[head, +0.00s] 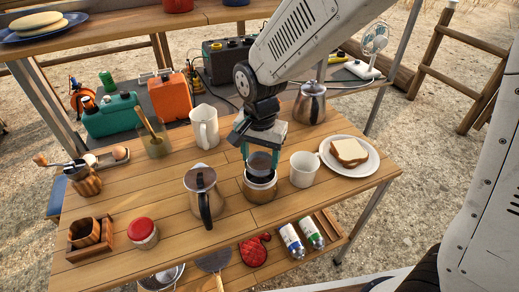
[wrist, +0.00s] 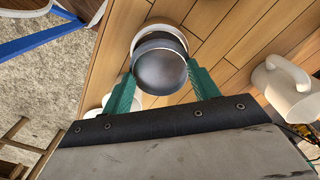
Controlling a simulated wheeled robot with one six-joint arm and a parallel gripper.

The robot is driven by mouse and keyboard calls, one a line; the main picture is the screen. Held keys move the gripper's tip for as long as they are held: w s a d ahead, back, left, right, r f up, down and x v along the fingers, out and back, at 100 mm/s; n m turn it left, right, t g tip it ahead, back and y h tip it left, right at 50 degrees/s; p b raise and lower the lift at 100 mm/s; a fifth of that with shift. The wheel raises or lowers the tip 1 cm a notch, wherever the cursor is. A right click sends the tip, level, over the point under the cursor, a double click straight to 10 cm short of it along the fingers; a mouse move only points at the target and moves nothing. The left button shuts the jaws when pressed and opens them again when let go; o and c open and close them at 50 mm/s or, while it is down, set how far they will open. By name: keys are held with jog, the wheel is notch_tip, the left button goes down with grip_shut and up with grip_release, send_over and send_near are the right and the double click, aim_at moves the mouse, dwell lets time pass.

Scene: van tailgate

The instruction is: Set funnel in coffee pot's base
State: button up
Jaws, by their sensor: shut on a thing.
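My gripper (head: 262,152) is shut on the funnel (head: 262,163), a round grey metal piece, and holds it upright over the coffee pot's base (head: 260,190). The base is a brownish round vessel with a pale rim, standing on the wooden table. In the wrist view the funnel (wrist: 160,68) sits between my green fingers (wrist: 162,84) and covers most of the base, whose pale rim (wrist: 160,27) shows behind it. I cannot tell whether the funnel touches the base. A metal pot with a black handle (head: 202,182) stands left of the base.
A white mug (head: 304,169) stands close right of the base, and a plate with a sandwich (head: 368,160) lies beyond it. A white jug (head: 204,126) stands behind on the left. A red-lidded jar (head: 142,232) is at front left. A steel kettle (head: 309,104) stands at the back.

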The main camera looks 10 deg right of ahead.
jog(key=shift+f, duration=1.25)
jog(key=o, duration=1)
jog(key=shift+o, duration=0.2)
notch_tip(320, 180, up, 8)
jog(key=shift+f, duration=0.1)
